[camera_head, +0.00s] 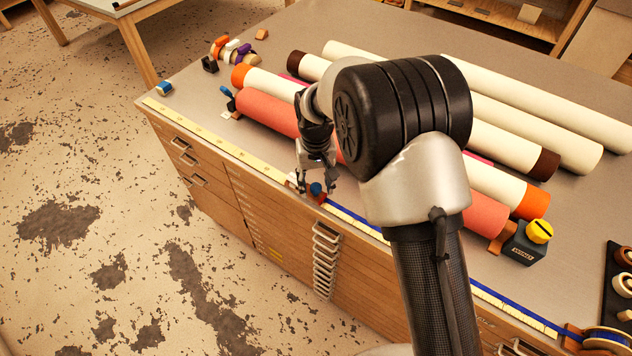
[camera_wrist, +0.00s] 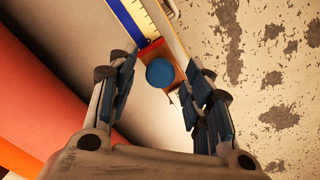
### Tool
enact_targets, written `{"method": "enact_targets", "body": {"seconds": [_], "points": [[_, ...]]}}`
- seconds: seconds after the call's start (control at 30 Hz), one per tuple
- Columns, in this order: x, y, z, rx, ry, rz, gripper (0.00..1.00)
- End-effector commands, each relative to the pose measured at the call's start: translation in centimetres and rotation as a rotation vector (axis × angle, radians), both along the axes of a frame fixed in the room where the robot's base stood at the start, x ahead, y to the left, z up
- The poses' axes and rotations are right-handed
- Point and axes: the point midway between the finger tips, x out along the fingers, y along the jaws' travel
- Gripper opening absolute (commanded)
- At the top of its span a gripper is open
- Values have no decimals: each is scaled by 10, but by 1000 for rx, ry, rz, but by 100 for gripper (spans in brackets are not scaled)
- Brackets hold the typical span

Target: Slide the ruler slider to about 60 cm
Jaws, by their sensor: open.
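The ruler (camera_head: 215,142) is a pale yellow strip along the front edge of the worktop; its numbers are too small to read. The slider (camera_head: 310,194) sits on it about midway, with a round blue knob (camera_head: 316,188) on top. A blue band (camera_head: 352,222) runs along the ruler to the slider's right. My gripper (camera_head: 317,184) is open over the slider. In the wrist view the blue knob (camera_wrist: 160,73) shows between the two open fingers (camera_wrist: 163,82), with gaps on both sides.
A salmon roll (camera_head: 268,112) lies behind the ruler, with several cream rolls (camera_head: 545,105) further back. A dark block with a yellow knob (camera_head: 530,240) stands at right. Open floor lies in front of the drawers.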

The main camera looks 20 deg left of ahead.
Motion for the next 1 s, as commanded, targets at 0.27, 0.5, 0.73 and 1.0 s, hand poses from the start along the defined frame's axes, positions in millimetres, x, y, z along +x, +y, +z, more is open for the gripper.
{"method": "enact_targets", "body": {"seconds": [0.27,0.5,0.73,1.0], "points": [[0,0,9,0,-1,0,46],[1,0,55,3,-5,0,46],[0,0,99,1,-3,0,46],[0,0,120,0,-1,0,46]]}}
